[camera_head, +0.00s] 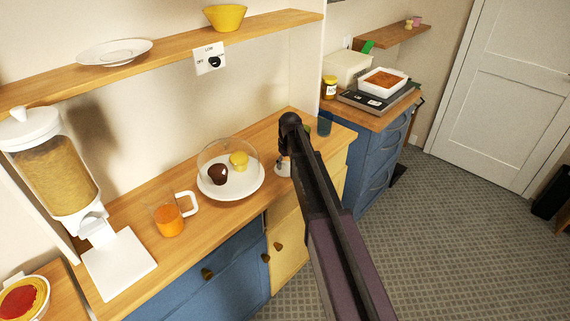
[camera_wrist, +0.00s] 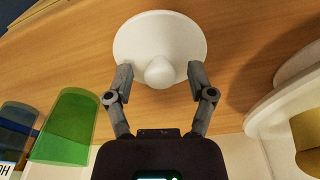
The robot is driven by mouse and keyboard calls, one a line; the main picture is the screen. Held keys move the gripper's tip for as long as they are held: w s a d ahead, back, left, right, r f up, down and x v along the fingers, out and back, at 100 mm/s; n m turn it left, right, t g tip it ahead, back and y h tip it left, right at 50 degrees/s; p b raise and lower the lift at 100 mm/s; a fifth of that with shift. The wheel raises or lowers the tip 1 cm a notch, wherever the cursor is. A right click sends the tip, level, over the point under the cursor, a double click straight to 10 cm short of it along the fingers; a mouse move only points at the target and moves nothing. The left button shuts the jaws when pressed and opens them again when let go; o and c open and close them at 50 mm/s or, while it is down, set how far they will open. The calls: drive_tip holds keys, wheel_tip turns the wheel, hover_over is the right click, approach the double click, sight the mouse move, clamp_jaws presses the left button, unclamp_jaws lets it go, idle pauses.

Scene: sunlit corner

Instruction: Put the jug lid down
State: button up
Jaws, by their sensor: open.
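The jug lid, a white round disc with a knob (camera_wrist: 160,38), lies on the wooden counter in the wrist view. My gripper (camera_wrist: 160,74) is open, with one finger on each side of the knob. Gaps show between the fingers and the knob. In the head view a white bit of the lid (camera_head: 282,170) shows on the counter below my gripper (camera_head: 284,156), and my arm hides the rest. A clear jug with a white handle and orange drink (camera_head: 170,221) stands to the left on the counter.
A white plate (camera_head: 247,187) under a clear dome holds a brown and a yellow item, left of the lid. A green glass (camera_wrist: 69,126) and a blue glass (camera_head: 324,126) stand near my gripper. A cereal dispenser (camera_head: 55,170) is at the far left. A shelf (camera_head: 170,52) runs above.

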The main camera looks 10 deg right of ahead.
sight(288, 171)
wheel_tip(288, 171, up, 12)
drive_tip(key=s+p, duration=0.1)
drive_tip(key=p, duration=1)
drive_tip(key=shift+s+d+p, duration=0.2)
drive_tip(key=shift+d+p, duration=0.1)
drive_tip(key=shift+p, duration=0.1)
drive_tip(key=shift+s, duration=0.1)
drive_tip(key=s+a+m+g, duration=0.1)
drive_tip(key=s+m, duration=0.3)
drive_tip(key=s, duration=2.3)
drive_tip(key=shift+s+h, duration=0.15)
drive_tip(key=shift+h, duration=0.15)
